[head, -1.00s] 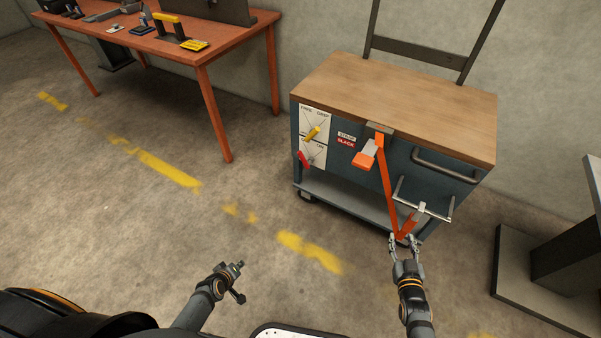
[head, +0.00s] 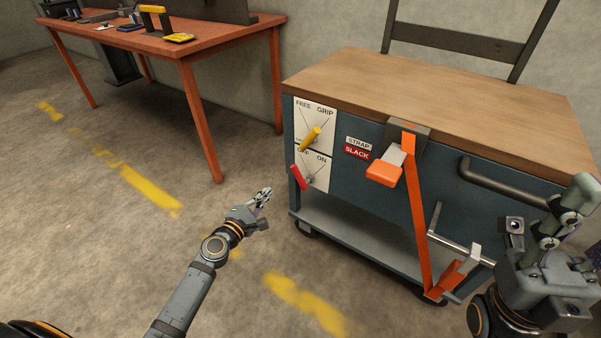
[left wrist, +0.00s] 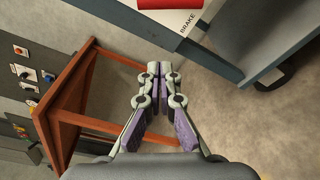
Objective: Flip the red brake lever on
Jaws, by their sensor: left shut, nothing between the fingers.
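The red brake lever (head: 298,177) is on the lower white panel (head: 320,172) on the blue cart's front, its handle leaning left to the OFF side, with ON at the right. In the left wrist view the red lever (left wrist: 168,3) shows at the top edge beside the word BRAKE. My left gripper (head: 264,194) is shut and empty, left of and slightly below the lever, apart from it. Its closed fingertips (left wrist: 160,70) show in the left wrist view. My right gripper (head: 570,215) is at the cart's right front; its finger opening is unclear.
A yellow lever (head: 311,138) sits above the red one. An orange strap (head: 416,210) with a buckle hangs from the cart's wooden top (head: 450,105). A handle (head: 500,178) and bar stick out at right. An orange table (head: 190,40) stands back left; the floor between is clear.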

